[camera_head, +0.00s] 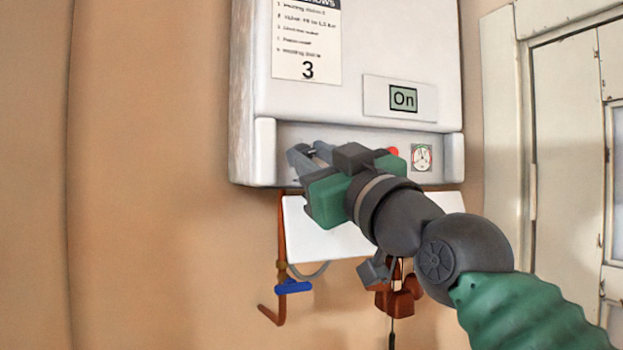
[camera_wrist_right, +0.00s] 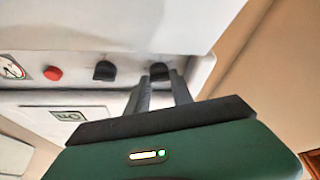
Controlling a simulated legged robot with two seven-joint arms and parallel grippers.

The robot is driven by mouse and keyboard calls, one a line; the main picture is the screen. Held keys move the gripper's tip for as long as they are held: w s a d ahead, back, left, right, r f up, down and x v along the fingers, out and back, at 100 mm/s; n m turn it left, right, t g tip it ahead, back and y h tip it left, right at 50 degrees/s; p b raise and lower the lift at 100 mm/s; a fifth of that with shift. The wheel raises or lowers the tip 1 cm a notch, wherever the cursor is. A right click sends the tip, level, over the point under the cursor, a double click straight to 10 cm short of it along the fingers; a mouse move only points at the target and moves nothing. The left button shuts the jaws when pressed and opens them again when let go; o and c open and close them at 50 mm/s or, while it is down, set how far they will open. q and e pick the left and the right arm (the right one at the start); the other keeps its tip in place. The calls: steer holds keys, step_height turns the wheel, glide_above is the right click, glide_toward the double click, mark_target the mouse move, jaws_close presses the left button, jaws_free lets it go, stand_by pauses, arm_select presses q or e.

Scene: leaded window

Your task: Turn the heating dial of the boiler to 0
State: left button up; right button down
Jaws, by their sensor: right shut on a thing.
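The white boiler (camera_head: 350,60) hangs on the wall, with a recessed control panel along its lower front. My right gripper (camera_head: 305,153) reaches the left end of this panel. In the right wrist view, its fingers (camera_wrist_right: 162,80) are shut around a black dial (camera_wrist_right: 159,68), the one farthest from the gauge. A second black dial (camera_wrist_right: 104,70) sits between it and the red button (camera_wrist_right: 53,73). In the head view my gripper and wrist hide both dials. No markings on the held dial are readable. My left gripper is not in view.
The boiler has an "On" display (camera_head: 403,98), a round gauge (camera_head: 422,158) and an instruction sheet (camera_head: 306,40) ending in a large 3. Below are a white panel (camera_head: 325,238), a copper pipe (camera_head: 282,235) and a blue valve handle (camera_head: 292,287). A window frame (camera_head: 510,140) stands at right.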

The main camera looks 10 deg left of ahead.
steer(key=n+g, duration=0.1)
steer(key=n, duration=0.1)
steer(key=n+g+y, duration=0.1)
steer(key=n, duration=0.1)
steer(key=shift+w+d+r+p, duration=0.1)
steer(key=shift+w+d+p, duration=0.05)
steer(key=shift+p, duration=0.15)
steer(key=n+g+p, duration=0.1)
steer(key=n, duration=0.2)
steer(key=shift+r+n+g+y+p, duration=0.15)
steer(key=shift+n+g+y+p, duration=0.15)
steer(key=shift+g+y, duration=0.1)
steer(key=n+g+p, duration=0.1)
steer(key=n+p, duration=0.1)
steer(key=n, duration=0.1)
steer(key=n+g+p, duration=0.1)
steer(key=n+p, duration=0.1)
steer(key=n, duration=0.1)
steer(key=shift+w+d+r, duration=0.1)
steer(key=shift+r, duration=0.1)
steer(key=shift+f+n+g+h+p, duration=0.15)
steer(key=shift+n+g+h+p, duration=0.5)
steer(key=shift+n+p, duration=0.9)
steer(key=shift+n, duration=0.25)
